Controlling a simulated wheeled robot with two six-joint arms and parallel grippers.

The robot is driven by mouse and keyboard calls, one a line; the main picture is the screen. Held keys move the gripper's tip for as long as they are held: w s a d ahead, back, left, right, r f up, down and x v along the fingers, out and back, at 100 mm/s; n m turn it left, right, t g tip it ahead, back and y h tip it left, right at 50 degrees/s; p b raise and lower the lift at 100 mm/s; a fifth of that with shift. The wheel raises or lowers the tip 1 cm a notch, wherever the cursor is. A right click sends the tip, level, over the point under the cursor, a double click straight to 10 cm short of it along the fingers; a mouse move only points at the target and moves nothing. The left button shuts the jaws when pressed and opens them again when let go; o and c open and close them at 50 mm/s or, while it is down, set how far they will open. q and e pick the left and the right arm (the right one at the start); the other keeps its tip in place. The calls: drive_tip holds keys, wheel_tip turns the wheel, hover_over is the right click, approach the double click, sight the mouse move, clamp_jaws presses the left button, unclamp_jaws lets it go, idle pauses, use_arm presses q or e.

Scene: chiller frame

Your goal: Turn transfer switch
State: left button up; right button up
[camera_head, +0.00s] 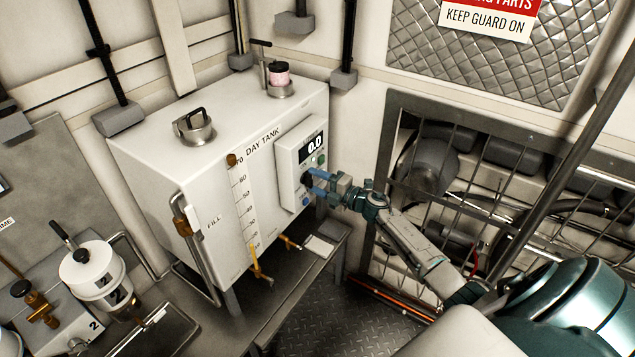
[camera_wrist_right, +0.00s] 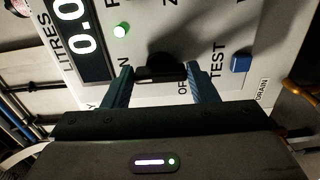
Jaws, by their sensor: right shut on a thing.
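The transfer switch, a dark knob (camera_wrist_right: 160,72), is on the panel face in the right wrist view, with partly hidden lettering ending in N and starting with OF beside it. My right gripper (camera_wrist_right: 162,88) has its blue fingers on either side of the knob and is shut on it. In the head view, my right gripper (camera_head: 314,182) reaches in from the right to the control panel (camera_head: 301,160) on the white day tank (camera_head: 240,150). The knob is mostly hidden by the fingers there. My left gripper is not in view.
The panel display (camera_head: 313,147) reads 0.0. A green light (camera_wrist_right: 121,30) and a blue TEST button (camera_wrist_right: 241,63) flank the knob. A barred guard (camera_head: 500,180) stands right of my arm. A white numbered container (camera_head: 97,270) is at lower left.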

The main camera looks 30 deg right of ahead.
drive_tip(key=o, duration=1)
drive_tip(key=shift+b+v, duration=1.95)
drive_tip(key=shift+v, duration=3.45)
